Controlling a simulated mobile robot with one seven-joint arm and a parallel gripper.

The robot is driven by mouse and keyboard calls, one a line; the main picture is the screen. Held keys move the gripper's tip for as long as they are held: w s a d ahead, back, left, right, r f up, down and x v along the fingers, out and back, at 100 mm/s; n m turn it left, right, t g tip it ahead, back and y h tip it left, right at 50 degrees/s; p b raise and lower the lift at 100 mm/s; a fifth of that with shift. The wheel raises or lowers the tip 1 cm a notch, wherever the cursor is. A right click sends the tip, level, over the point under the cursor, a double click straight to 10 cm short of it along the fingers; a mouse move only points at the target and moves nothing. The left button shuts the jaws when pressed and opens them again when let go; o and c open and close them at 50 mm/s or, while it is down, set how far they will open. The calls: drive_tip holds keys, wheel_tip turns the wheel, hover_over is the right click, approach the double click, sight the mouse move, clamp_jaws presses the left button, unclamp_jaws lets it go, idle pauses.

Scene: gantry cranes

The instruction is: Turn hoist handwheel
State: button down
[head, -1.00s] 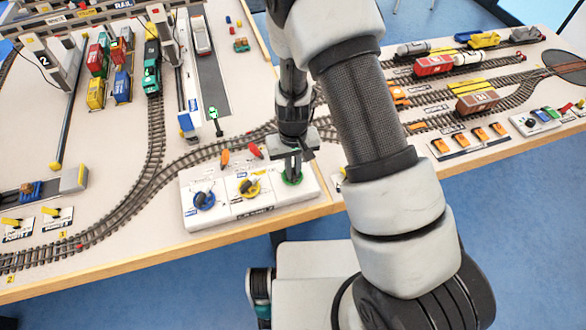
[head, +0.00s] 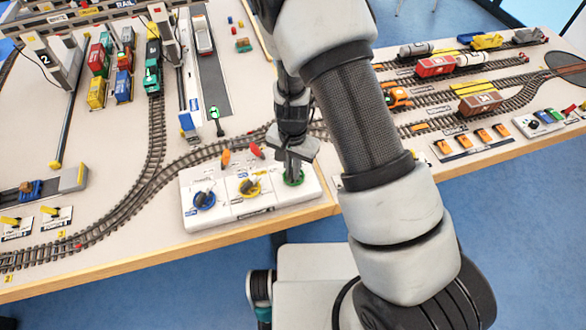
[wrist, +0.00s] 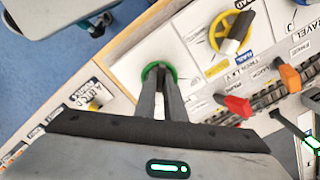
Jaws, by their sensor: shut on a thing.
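A white control panel (head: 232,212) sits at the front edge of the table with three handwheels in a row. The blue one (head: 204,201) is at the left, the yellow one (head: 249,187) in the middle and the green one (head: 294,182) at the right. My gripper (head: 293,170) points down over the green handwheel and is shut on its grip. In the wrist view the two fingers (wrist: 164,78) come together inside the green rim (wrist: 149,70). The fingers hide the grip and part of the rim. The yellow handwheel (wrist: 222,40) shows beside them.
Red (head: 256,150) and orange (head: 225,157) levers stand just behind the panel, close to my gripper. Railway track (head: 180,168) curves behind them. A white control box (head: 536,124) is at the right. Gantry cranes and containers stand at the back left.

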drive_tip(key=shift+m, duration=0.4)
drive_tip(key=c, duration=1.8)
unclamp_jaws()
drive_tip(key=shift+c, duration=0.2)
wheel_tip(320, 180, up, 18)
drive_tip(key=p, duration=0.1)
drive_tip(key=shift+f, duration=0.2)
